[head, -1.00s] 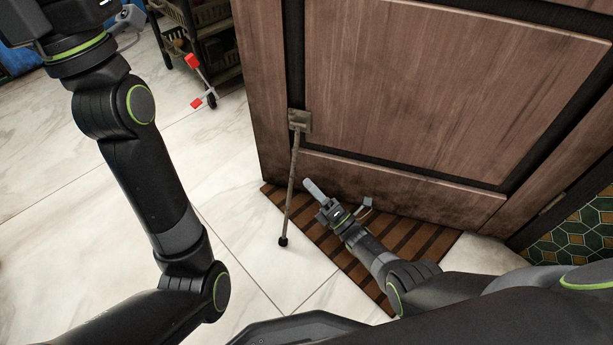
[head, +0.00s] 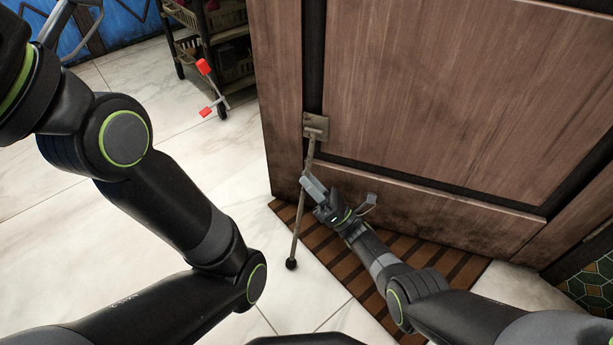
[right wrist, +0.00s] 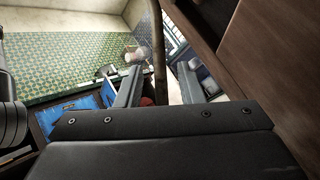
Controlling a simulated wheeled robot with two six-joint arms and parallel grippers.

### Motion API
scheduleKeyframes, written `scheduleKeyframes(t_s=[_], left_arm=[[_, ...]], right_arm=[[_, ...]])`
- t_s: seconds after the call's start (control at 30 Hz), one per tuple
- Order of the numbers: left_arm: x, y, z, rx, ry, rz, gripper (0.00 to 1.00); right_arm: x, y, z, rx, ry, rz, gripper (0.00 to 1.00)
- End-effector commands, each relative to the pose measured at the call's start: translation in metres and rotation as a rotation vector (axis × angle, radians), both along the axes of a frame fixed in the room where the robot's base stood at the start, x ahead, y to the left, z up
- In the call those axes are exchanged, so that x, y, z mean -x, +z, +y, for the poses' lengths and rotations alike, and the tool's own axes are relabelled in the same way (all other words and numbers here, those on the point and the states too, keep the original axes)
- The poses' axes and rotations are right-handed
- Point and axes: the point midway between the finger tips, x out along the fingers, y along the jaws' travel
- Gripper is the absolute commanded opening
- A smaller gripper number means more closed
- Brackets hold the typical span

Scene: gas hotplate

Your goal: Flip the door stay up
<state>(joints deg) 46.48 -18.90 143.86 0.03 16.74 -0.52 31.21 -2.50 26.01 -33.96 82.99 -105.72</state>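The door stay is a thin metal rod (head: 298,222) hanging from a bracket (head: 316,127) on the wooden door, with a dark round tip (head: 291,264) low near the floor. My right gripper (head: 312,188) is at the upper-middle part of the rod. In the right wrist view the two fingers of my right gripper (right wrist: 160,88) are apart, and the rod (right wrist: 159,45) shows between them with gaps at its sides.
The wooden door (head: 420,90) stands right behind the stay. A slatted wooden mat (head: 430,246) lies below my right arm. A shelf cart (head: 213,42) and a red-ended item (head: 206,90) stand at the upper left. Pale tiled floor is open to the left.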

Motion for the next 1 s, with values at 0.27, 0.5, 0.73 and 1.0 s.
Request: scheduleKeyframes(t_s=[0.27,0.5,0.73,1.0], left_arm=[[-0.0002,0.0008,0.0001,-0.001,0.002,0.0,0.47],[-0.0001,0.0006,0.0002,0.0,0.002,-0.001,0.47],[-0.0002,0.0006,0.0001,-0.001,0.001,0.0,0.47],[-0.0003,0.0012,0.0001,-0.001,0.001,0.0,0.47]], right_arm=[[-0.0079,0.01,0.0105,0.0,0.0,0.001,0.34],[-0.0079,0.0097,0.0105,0.0,-0.001,0.002,0.26],[-0.0078,0.0094,0.0102,0.0,-0.001,0.002,0.0],[-0.0075,0.0095,0.0102,0.0,-0.001,0.004,0.0]])
